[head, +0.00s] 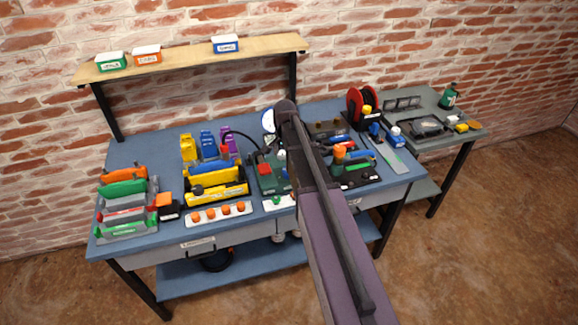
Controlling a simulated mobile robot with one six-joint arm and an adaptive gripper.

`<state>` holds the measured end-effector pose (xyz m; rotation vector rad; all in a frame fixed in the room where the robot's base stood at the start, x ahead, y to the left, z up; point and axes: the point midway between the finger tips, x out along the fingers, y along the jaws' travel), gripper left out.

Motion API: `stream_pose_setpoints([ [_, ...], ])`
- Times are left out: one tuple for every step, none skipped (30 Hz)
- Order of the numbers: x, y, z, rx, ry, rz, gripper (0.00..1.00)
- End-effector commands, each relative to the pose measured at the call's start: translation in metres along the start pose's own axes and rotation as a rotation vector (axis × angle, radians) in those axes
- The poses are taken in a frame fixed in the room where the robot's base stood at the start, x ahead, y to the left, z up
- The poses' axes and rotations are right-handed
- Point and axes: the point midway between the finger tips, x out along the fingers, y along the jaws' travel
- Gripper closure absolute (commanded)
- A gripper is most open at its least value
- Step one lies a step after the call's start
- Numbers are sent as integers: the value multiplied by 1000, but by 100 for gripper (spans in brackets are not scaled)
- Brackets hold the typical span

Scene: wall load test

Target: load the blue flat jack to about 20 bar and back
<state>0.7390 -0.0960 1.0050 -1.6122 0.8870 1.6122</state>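On the blue workbench (135,158), a blue upright block (208,144) stands at the back between a yellow one (188,148) and a purple one (229,142). A second blue piece (210,168) lies across a yellow tray (222,190) in front of them. I cannot tell which blue piece is the flat jack. A green unit with a red part (266,177) stands right of the tray, and a black hose (243,134) arches near it. No pressure reading is legible. My arm reaches over the bench and hides part of its middle; my gripper does not show.
A rack of orange, green and red tools (126,205) stands at the left. A strip with orange knobs (220,213) lies at the front edge. A shelf (180,60) carries small boxes. A red reel (357,103) stands right, beside a grey side table (432,143). Bare bench shows at back left.

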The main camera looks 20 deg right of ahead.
Motion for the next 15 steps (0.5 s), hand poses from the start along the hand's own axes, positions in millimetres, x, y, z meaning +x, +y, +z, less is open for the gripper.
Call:
stream_pose_setpoints([
  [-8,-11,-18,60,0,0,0],
  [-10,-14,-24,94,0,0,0],
  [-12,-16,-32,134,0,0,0],
  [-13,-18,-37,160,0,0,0],
  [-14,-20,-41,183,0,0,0],
  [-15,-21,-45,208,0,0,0],
  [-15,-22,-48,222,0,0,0],
  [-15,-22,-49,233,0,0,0],
  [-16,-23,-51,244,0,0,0],
  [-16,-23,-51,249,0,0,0],
  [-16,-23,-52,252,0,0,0],
  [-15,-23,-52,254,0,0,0],
  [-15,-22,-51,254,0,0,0],
  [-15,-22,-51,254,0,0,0],
  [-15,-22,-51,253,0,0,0],
])
